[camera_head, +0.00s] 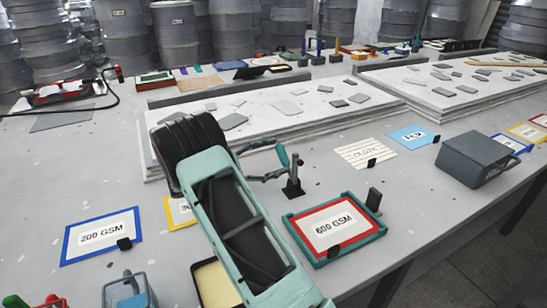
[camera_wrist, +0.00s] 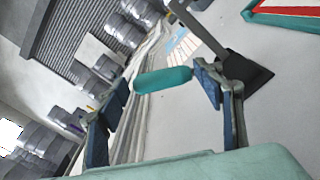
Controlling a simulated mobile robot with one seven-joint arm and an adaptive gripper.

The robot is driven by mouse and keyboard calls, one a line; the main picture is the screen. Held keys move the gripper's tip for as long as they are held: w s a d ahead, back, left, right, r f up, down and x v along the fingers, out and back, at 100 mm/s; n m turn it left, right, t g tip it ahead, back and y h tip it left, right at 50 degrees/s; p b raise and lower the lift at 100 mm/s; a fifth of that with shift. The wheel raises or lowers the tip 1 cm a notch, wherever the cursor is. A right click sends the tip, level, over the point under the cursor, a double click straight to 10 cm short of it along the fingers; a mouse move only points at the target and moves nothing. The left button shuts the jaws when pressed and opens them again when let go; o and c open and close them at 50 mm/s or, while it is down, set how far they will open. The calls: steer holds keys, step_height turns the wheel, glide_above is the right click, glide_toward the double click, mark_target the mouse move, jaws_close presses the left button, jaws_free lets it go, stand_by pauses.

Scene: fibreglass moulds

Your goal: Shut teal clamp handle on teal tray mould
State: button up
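The teal tray mould (camera_head: 371,234) lies on the table at centre right in the head view, with a red-bordered "600 GSM" card inside. Its corner shows at the top right of the wrist view (camera_wrist: 255,12). A dark toggle clamp (camera_head: 294,187) stands beside the tray's back left corner. Its teal handle (camera_head: 283,155) sticks up, slightly tilted. My gripper (camera_head: 272,161) is open at the handle. In the wrist view, the handle (camera_wrist: 163,80) lies across the gap between my blue-padded fingers (camera_wrist: 160,100), near the right finger. I cannot tell whether they touch.
A black upright piece (camera_head: 374,200) stands at the tray's right side. A grey box (camera_head: 476,160) sits farther right. White slabs (camera_head: 265,112) with grey chips lie behind the clamp. Cards, including "200 GSM" (camera_head: 101,235), lie around.

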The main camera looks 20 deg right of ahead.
steer(key=c, duration=1.3)
steer(key=shift+s+d+r+m+b, duration=0.1)
steer(key=shift+s+r+m+b, duration=0.4)
steer(key=shift+m, duration=0.3)
steer(key=shift+s+r+m+b, duration=0.4)
steer(key=shift+m+b, duration=0.1)
steer(key=shift+m, duration=0.3)
steer(key=o, duration=1.7)
steer(key=a, duration=1.2)
steer(key=shift+s, duration=0.15)
